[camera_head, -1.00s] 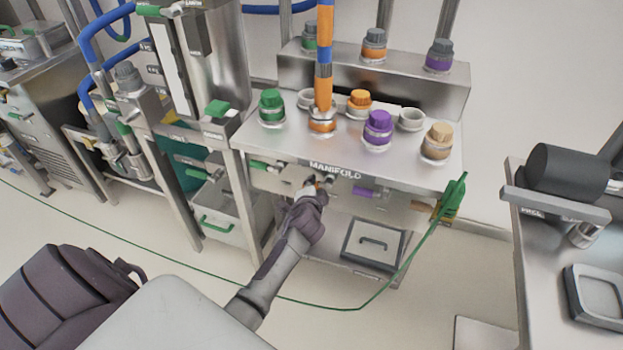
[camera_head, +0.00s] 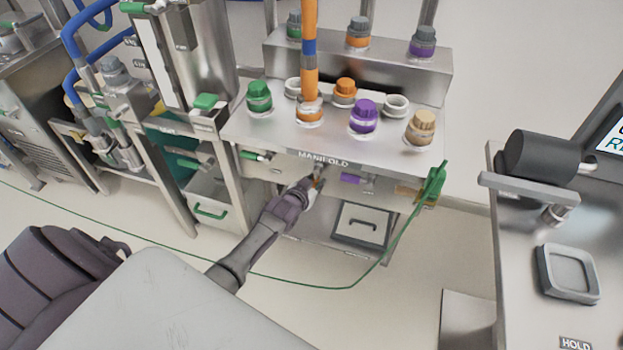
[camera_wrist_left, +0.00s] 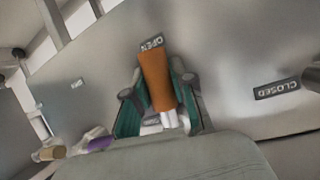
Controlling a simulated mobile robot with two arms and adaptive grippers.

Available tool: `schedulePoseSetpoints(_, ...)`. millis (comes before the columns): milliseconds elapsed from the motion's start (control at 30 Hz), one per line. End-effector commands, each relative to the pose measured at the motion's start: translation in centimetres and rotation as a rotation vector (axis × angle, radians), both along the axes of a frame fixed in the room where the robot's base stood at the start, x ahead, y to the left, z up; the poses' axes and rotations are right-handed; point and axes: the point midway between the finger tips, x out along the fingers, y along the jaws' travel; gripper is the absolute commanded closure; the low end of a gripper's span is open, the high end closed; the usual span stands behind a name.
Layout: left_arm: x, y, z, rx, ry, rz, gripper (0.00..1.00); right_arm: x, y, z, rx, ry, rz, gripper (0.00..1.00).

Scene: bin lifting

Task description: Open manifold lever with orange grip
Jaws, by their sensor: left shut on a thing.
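The manifold lever's orange grip (camera_wrist_left: 156,80) lies between the two green-padded fingers of my left gripper (camera_wrist_left: 159,98), which is shut on it. The tip of the grip points at the OPEN label (camera_wrist_left: 151,43), close to it. The CLOSED label (camera_wrist_left: 277,90) is off to the right in the wrist view. In the head view my left gripper (camera_head: 311,186) is under the front edge of the manifold table (camera_head: 250,133), below the MANIFOLD sign (camera_head: 324,158), and mostly hides the orange grip (camera_head: 317,181). My right gripper is not in view.
A green-handled lever (camera_head: 258,155) and a purple-handled lever (camera_head: 350,178) flank my left gripper on the same panel. A green cable (camera_head: 300,287) loops across the floor. A steel bench (camera_head: 515,290) stands at the right.

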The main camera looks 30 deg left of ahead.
Motion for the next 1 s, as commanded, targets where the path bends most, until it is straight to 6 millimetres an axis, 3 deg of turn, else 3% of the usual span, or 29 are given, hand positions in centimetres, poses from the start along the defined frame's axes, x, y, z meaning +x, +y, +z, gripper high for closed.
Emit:
schedulePoseSetpoints(300, 0.12, -0.65, -0.14, -0.117, -0.027, -0.001, 1.0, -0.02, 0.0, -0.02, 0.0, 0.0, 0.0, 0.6)
schedulePoseSetpoints(833, 0.17, -0.85, -0.1, -0.143, -0.033, 0.0, 1.0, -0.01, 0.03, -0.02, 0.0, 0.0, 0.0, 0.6)
schedulePoseSetpoints(867, 0.17, -0.85, -0.1, -0.143, -0.033, 0.0, 0.74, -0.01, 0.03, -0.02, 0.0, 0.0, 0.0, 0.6)
schedulePoseSetpoints(1000, 0.17, -0.83, -0.09, -0.141, -0.033, 0.0, 0.51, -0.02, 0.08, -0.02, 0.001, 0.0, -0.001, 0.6)
